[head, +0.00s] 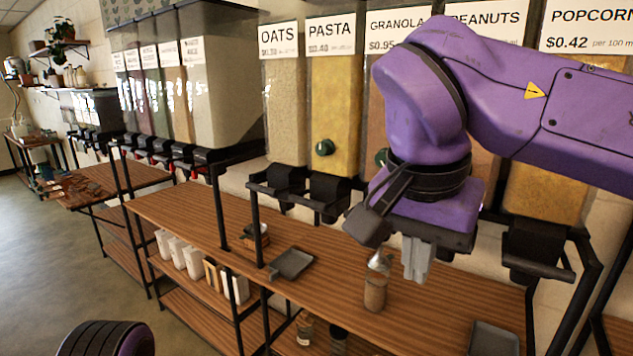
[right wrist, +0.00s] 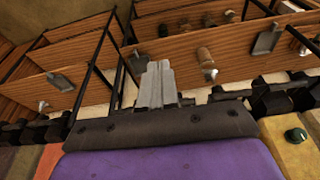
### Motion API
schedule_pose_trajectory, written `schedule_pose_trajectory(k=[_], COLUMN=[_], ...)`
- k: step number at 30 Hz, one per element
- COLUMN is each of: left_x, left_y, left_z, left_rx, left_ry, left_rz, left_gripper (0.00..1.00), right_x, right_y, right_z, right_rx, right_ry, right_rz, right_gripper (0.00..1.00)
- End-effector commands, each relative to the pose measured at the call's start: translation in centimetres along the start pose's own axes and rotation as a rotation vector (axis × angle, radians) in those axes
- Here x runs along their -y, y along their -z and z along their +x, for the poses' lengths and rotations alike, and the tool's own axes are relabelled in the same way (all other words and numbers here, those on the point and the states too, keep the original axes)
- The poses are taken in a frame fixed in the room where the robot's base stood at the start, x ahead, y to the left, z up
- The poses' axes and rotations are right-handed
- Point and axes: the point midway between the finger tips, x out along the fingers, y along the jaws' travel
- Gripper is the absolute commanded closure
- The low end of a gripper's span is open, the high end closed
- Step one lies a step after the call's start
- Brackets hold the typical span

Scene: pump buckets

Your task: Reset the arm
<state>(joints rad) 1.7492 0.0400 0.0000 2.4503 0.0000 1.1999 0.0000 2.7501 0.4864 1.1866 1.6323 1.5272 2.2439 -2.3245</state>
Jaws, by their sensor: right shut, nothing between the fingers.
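My right arm (head: 470,90) is purple and reaches in from the upper right, raised and bent in front of the dispensers. Its right gripper (head: 416,262) points down with its grey fingers together and empty. The fingers also show shut in the right wrist view (right wrist: 157,85). In the head view they appear just right of a brown jar with a metal top (head: 376,288) on the wooden counter; I see no contact with it. A purple and black part of my left arm (head: 105,340) shows at the bottom left. The left gripper is out of view.
Clear bulk dispensers labelled oats (head: 282,120), pasta (head: 334,130) and others line the wall above the counter (head: 205,215). Dark trays stand at the counter's middle (head: 292,263) and right (head: 494,340). White containers (head: 180,254) sit on the shelf below. Floor is open at left.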

Motion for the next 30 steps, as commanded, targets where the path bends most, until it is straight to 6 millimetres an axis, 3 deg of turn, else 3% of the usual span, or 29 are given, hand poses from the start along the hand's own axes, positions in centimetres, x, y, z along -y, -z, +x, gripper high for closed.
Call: schedule_pose_trajectory(k=[11,17,19,20,23,25,28,30], left_x=[0.0,0.0,0.0,-0.1,-0.1,-0.1,-0.2,-0.2], left_y=[0.1,0.0,0.0,0.0,-0.2,-0.4,-0.6,-0.8], left_z=[0.0,0.0,0.1,0.2,0.7,1.1,1.6,2.0], left_rx=[-0.001,-0.001,-0.001,-0.001,-0.001,-0.001,-0.001,-0.001], left_ry=[-0.001,-0.001,-0.001,-0.001,-0.001,-0.001,-0.001,-0.001], left_rz=[0.000,0.000,0.000,0.000,0.000,0.000,0.000,0.000], left_gripper=[0.57,0.57,0.57,0.57,0.57,0.57,0.57,0.57], right_x=[1.3,2.3,2.8,3.1,4.1,4.6,4.4,3.4], right_y=[2.4,6.3,8.1,8.9,11.4,12.2,11.1,9.2], right_z=[0.1,2.1,4.0,5.2,11.6,17.9,27.0,33.1], right_rx=[-0.137,-0.353,-0.454,-0.502,-0.671,-0.761,-0.792,-0.761], right_ry=[0.084,0.174,0.213,0.230,0.304,0.364,0.428,0.445], right_rz=[0.301,0.554,0.640,0.676,0.751,0.743,0.663,0.589], right_gripper=[1.00,1.00,1.00,1.00,1.00,1.00,1.00,1.00])
